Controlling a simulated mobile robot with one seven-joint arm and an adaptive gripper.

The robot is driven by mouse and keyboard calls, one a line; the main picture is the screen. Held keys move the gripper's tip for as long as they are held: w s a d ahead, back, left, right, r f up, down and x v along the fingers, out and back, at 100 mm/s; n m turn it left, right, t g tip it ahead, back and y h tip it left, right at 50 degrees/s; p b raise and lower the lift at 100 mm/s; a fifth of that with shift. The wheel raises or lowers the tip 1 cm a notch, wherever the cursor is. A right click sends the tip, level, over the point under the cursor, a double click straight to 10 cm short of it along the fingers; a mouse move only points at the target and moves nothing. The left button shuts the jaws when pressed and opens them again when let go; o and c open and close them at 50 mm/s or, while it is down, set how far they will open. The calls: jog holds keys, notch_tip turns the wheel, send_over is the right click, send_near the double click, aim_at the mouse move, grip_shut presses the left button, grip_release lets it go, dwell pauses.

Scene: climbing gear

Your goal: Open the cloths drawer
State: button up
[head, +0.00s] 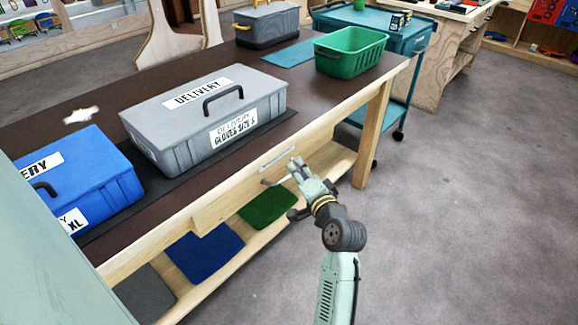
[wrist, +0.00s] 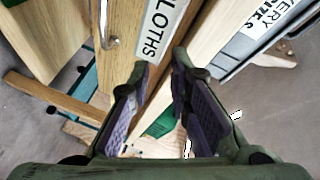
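The cloths drawer front (wrist: 122,62) is wood in the wrist view, with a white CLOTHS label (wrist: 160,30) and a metal handle (wrist: 110,38) beside it. In the head view its label (head: 277,158) sits on the bench's front edge, and the drawer front looks flush there. My gripper (wrist: 158,64) is open, with purple-padded fingers apart and nothing between them. Its fingertips are close to the label, and the handle lies left of them, not between them. In the head view my gripper is in front of the drawer, partly hiding that part; contact cannot be told.
On the dark bench top stand a grey delivery box (head: 205,112), a blue box (head: 75,180) and a green basket (head: 350,52). The lower shelf holds a blue cloth (head: 205,256) and a green cloth (head: 268,205). A teal cart (head: 405,40) is behind. Floor to the right is clear.

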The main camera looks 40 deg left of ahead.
aim_at(289, 174)
notch_tip(289, 174, down, 6)
jog(key=d+m+g+h, duration=0.1)
jog(key=d+m+g, duration=0.1)
jog(key=p+x, duration=0.2)
jog(key=x, duration=0.8)
jog(key=shift+a+f, duration=0.1)
jog(key=shift+c, duration=0.2)
grip_shut()
